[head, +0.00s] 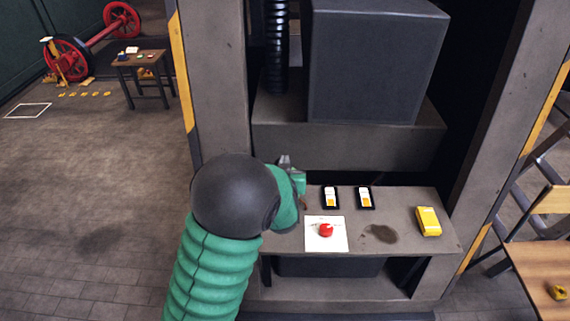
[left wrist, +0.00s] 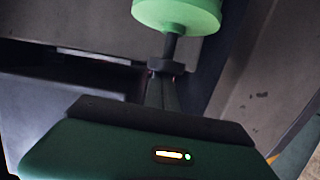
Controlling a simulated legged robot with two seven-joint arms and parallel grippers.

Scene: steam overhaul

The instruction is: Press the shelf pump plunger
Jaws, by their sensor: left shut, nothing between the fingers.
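In the left wrist view a light green round knob (left wrist: 178,14) sits on a thin dark stem (left wrist: 171,46) with a dark collar (left wrist: 166,66) at the other end; it looks like the pump plunger. My left gripper (left wrist: 162,92) is shut and empty, its fingers pointing at the collar and stem. Whether they touch cannot be told. In the head view my left gripper (head: 286,163) is over the left end of the grey shelf (head: 397,245). My arm hides that end, and I cannot make out the plunger there. My right gripper is out of view.
On the shelf are a white square with a red ball (head: 326,230), two black-framed cards (head: 330,197), a yellow box (head: 428,221) and a dark stain. A large dark block (head: 373,62) and black hose (head: 276,45) stand behind. Grey posts flank the shelf.

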